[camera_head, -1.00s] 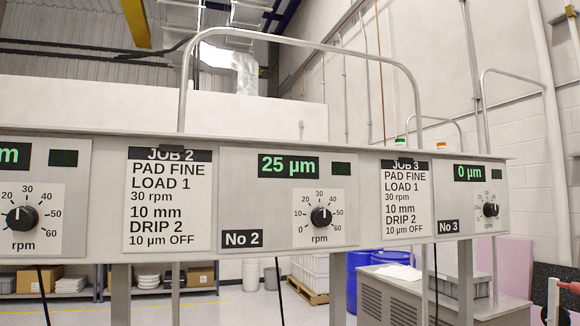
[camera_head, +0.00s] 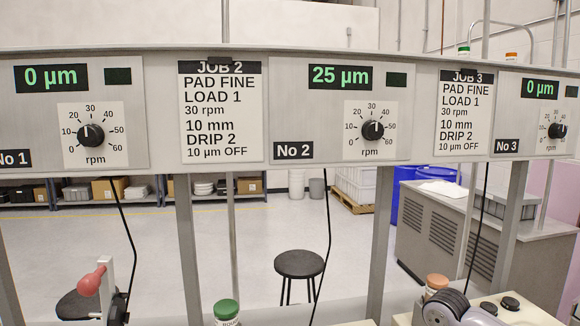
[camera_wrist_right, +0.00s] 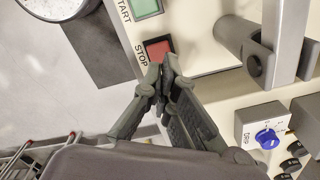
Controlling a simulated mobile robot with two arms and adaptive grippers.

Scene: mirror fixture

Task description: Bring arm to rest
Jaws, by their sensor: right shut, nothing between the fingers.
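My right gripper (camera_wrist_right: 165,72) shows in the right wrist view. Its fingers are shut and empty, with the tips overlapping the lower edge of the red STOP button (camera_wrist_right: 158,48) in the picture; I cannot tell whether they touch it. The green START button (camera_wrist_right: 146,8) is just above. I cannot make out either gripper in the head view, and my left gripper is in neither view.
A grey panel (camera_head: 285,54) with dials and displays spans the head view. Posts (camera_head: 188,240) stand below it. A black stool (camera_head: 299,264) is behind. A blue DRIP knob (camera_wrist_right: 267,138) and a grey bracket (camera_wrist_right: 243,42) are right of my gripper.

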